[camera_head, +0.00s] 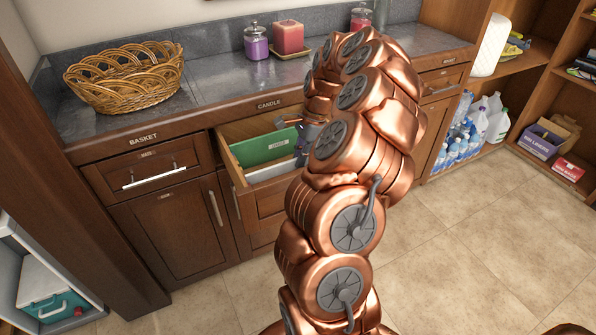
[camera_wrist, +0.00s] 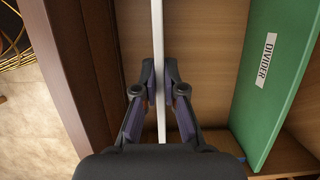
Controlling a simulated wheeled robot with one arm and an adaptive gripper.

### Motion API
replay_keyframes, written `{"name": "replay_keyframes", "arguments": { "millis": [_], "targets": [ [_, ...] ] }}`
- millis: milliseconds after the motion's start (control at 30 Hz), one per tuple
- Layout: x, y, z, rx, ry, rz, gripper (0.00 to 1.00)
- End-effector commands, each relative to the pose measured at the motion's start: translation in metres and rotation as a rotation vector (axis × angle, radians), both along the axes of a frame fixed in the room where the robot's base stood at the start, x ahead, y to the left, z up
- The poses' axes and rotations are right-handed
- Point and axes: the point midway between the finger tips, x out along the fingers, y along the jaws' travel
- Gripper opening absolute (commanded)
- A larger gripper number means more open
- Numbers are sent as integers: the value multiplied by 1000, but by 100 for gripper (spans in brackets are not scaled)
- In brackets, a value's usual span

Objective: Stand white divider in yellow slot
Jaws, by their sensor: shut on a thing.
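The white divider (camera_wrist: 157,40) is seen edge-on in the wrist view, running between the fingers of my gripper (camera_wrist: 161,75). My gripper is shut on it. In the head view, a white strip (camera_head: 270,172), apparently this divider, shows inside the open drawer (camera_head: 262,202), in front of the green divider. The green divider (camera_wrist: 276,70), labelled "DIVIDER", stands in the drawer to the right of the white one, apart from it. My gripper (camera_head: 301,150) is partly hidden by my arm in the head view. I cannot make out a yellow slot; the white divider's lower edge is hidden.
The dark counter above carries a wicker basket (camera_head: 125,78), a purple jar (camera_head: 256,43) and a red candle (camera_head: 288,36). A closed drawer (camera_head: 149,172) is left of the open one. Bottles (camera_head: 463,136) stand on the right shelf. The tiled floor (camera_head: 475,225) at right is clear.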

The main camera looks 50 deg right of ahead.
Motion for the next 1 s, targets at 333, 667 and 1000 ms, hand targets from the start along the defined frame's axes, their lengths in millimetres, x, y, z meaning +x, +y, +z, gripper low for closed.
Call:
{"name": "replay_keyframes", "arguments": {
  "millis": [333,667,1000],
  "targets": [
    [0,0,10,-1,-1,0,0],
    [0,0,23,1,1,0,0],
    [0,0,37,0,1,0,0]
  ]
}}
